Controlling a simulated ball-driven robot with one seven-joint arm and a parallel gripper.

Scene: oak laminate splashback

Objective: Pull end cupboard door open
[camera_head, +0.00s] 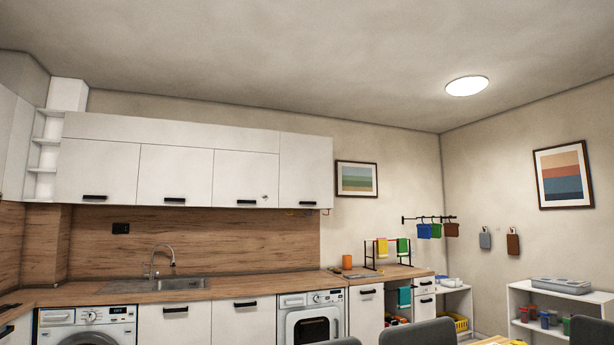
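A row of white wall cupboards hangs over the oak splashback (200,241). The end cupboard door (306,165) is the rightmost one, taller than its neighbours, and looks closed. Its dark bar handle (307,204) is at the bottom edge. The door beside it (245,175) is also closed and has a small round fitting near its lower right corner. A white base cupboard door (365,315) at the right end of the lower run is closed too. My gripper and arm are not in view.
The oak worktop (110,296) holds a sink (180,284) with a tall tap (152,264). Small coloured hooks sit under the end cupboard. An orange cup (346,262) and a towel rack (385,250) stand at right. Dark chair backs (432,333) are in the foreground.

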